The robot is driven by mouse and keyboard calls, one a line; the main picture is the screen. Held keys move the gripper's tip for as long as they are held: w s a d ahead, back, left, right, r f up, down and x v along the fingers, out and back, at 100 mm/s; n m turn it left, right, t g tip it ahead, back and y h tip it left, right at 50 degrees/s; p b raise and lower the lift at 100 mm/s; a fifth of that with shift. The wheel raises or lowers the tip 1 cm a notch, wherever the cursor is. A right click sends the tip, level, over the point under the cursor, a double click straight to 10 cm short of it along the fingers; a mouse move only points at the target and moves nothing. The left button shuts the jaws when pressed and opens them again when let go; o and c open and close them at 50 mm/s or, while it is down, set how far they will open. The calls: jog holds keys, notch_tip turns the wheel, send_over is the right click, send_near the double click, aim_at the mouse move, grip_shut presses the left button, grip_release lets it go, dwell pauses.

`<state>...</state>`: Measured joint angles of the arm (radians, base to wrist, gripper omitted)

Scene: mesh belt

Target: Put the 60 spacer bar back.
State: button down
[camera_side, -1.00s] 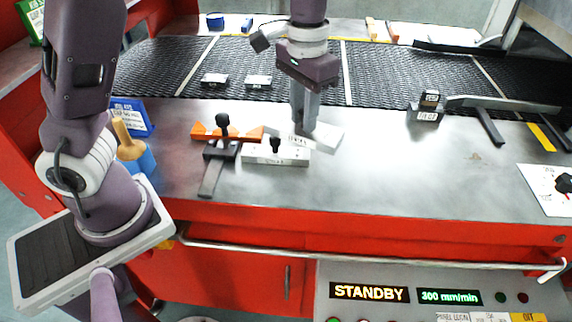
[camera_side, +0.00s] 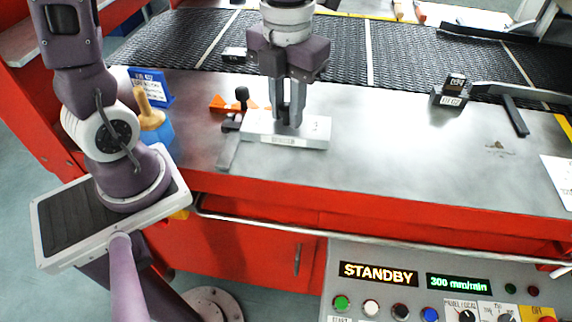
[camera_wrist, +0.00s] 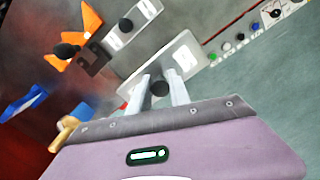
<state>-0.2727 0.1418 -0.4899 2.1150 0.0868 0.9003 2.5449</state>
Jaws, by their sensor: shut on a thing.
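My gripper (camera_side: 288,121) is shut on the black knob (camera_wrist: 160,88) of a pale spacer bar (camera_side: 319,134), which also shows in the wrist view (camera_wrist: 190,58). Its labels are too small to read, so I cannot tell its number. The bar is near the front of the steel table, and I cannot tell how far it is above the surface. A second pale bar (camera_wrist: 143,11) with a black knob lies beside it in the wrist view. In the side view the held bar and my fingers mostly hide that second bar.
An orange piece (camera_side: 218,102) and a black clamp (camera_side: 229,148) are left of the bars. A blue sign (camera_side: 154,86) and a wooden-handled tool (camera_side: 149,115) stand farther left. Dark blocks (camera_side: 450,96) sit at the right. The table between is clear; the mesh belt (camera_side: 345,50) runs behind.

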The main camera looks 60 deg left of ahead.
notch_tip(320, 180, down, 10)
jog(key=shift+r, duration=0.15)
jog(key=c, duration=1.2)
grip_release()
